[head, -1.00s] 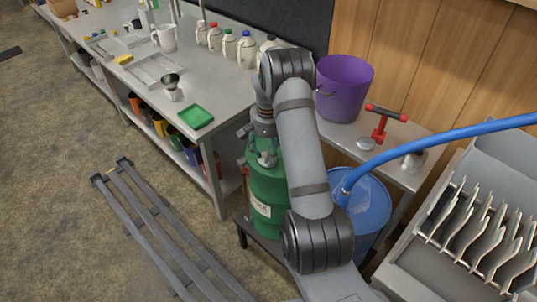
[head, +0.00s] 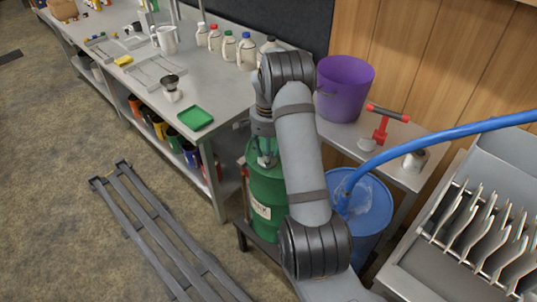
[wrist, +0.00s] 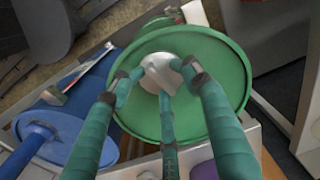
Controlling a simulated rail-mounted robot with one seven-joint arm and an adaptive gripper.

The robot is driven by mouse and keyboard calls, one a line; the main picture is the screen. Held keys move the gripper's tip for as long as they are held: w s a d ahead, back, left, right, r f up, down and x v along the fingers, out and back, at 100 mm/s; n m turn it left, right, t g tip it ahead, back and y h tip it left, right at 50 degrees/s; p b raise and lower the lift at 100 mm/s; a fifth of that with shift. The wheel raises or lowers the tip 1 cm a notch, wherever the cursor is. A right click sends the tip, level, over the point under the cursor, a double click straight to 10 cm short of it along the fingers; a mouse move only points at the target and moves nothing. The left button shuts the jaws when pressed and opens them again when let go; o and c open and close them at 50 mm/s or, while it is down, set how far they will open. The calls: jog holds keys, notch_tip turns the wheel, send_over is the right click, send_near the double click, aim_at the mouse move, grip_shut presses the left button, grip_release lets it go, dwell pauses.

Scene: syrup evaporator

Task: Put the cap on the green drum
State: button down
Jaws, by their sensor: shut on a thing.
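The green drum (head: 267,190) stands upright beside the bench, partly hidden behind my arm. Its round green top (wrist: 222,75) fills the middle of the wrist view. The cap (wrist: 157,70) is a small pale silver disc, seen over the drum top, left of its centre. My gripper (wrist: 162,84) has green fingers closed around the cap. In the head view my gripper (head: 264,158) points down at the drum top. The fingers hide part of the cap's edge, and I cannot tell whether the cap touches the drum.
A blue drum (head: 375,203) with a blue hose (head: 440,143) stands just right of the green drum. A purple bucket (head: 344,88) and a red-handled tool (head: 380,127) are on the side table. A green tray (head: 195,118) lies on the bench corner to the left.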

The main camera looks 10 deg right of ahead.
jog(key=shift+s+a+f, duration=0.35)
jog(key=shift+s+f, duration=0.1)
jog(key=shift+f, duration=0.25)
jog(key=c, duration=1.4)
grip_release()
jog(key=shift+c, duration=0.2)
jog(key=o, duration=0.4)
jog(key=shift+w+f+g, duration=0.3)
jog(key=shift+c, duration=0.2)
jog(key=shift+o, duration=1.3)
jog(key=shift+r, duration=0.1)
jog(key=shift+w+d+r, duration=0.1)
jog(key=o, duration=0.6)
jog(key=shift+w+d, duration=0.1)
jog(key=shift+r, duration=0.1)
